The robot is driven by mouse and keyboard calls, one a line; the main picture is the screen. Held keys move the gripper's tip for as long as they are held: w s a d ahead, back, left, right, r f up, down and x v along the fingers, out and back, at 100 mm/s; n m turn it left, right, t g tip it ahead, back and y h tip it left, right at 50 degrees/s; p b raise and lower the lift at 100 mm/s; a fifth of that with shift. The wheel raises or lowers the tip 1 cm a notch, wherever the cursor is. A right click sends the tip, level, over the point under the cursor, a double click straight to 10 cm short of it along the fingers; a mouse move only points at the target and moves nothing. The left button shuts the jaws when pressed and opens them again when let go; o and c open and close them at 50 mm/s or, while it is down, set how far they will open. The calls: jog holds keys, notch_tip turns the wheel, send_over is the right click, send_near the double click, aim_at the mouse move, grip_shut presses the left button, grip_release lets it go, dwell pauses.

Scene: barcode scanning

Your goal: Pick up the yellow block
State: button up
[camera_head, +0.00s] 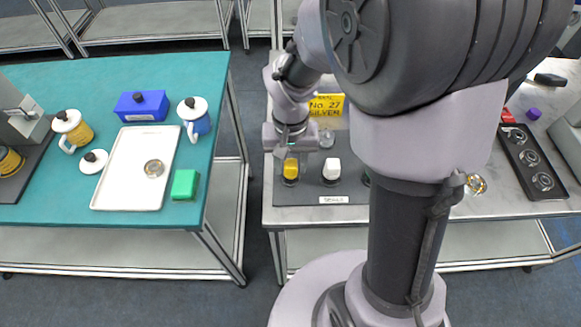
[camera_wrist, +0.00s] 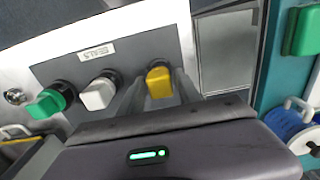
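The yellow block (camera_head: 291,167) stands on a dark round base on a grey mat (camera_head: 345,196) labelled "SEALS" on the right-hand table. It also shows in the wrist view (camera_wrist: 160,83). My gripper (camera_head: 290,153) points down just above it. In the wrist view, my gripper (camera_wrist: 161,76) is open, with one finger on each side of the yellow block in the picture. A gap shows between the block and the fingers. I cannot tell how far the fingertips reach down around it.
A white block (camera_wrist: 98,93) and a green block (camera_wrist: 50,100) stand in the same row. A yellow sign (camera_head: 326,105) is behind the mat. The teal table (camera_head: 60,215) at left holds a white tray (camera_head: 110,195), a green block (camera_head: 185,184) and mugs. A gap separates the tables.

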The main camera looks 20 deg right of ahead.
grip_shut()
jog(key=shift+r, duration=0.1)
